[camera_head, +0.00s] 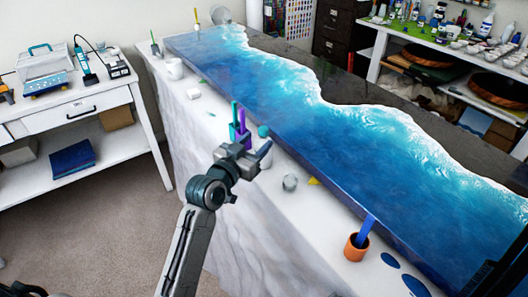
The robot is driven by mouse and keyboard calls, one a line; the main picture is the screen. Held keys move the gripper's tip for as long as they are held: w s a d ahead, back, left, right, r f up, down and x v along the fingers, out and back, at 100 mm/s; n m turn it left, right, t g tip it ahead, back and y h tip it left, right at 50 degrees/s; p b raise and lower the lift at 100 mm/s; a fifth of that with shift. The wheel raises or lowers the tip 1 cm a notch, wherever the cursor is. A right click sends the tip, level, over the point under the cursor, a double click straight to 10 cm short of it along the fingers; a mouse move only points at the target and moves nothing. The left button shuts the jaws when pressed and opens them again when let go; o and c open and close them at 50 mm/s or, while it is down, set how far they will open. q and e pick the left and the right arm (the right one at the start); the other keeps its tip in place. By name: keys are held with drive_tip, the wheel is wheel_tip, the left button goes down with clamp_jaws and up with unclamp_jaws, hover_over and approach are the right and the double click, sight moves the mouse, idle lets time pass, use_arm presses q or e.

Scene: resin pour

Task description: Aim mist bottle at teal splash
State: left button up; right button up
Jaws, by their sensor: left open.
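The resin slab (290,120) lies along the table, deep blue in front, with a teal and white wave band (385,128) and a dark far side. I cannot single out one teal splash. I cannot make out a mist bottle. My left gripper (254,150) is open beside the slab's near edge, above the white table rim. Purple (241,123) and teal (234,111) upright sticks and a teal round thing (264,131) show just behind it; their lower parts are partly hidden by the gripper. My right gripper is not in view.
A clear round object (289,183), a yellow piece (313,181) and an orange cup (356,247) with a blue stick sit on the near rim. A side bench (68,111) is left; carpet lies between.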

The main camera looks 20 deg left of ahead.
sight(260, 135)
use_arm(q)
drive_tip(key=shift+w+r, duration=0.15)
drive_tip(key=shift+w, duration=0.25)
drive_tip(key=p+x, duration=0.1)
drive_tip(key=x, duration=0.2)
drive_tip(key=shift+w+p, duration=0.3)
drive_tip(key=shift+p, duration=0.1)
drive_tip(key=shift+w+d, duration=0.15)
drive_tip(key=shift+w, duration=0.3)
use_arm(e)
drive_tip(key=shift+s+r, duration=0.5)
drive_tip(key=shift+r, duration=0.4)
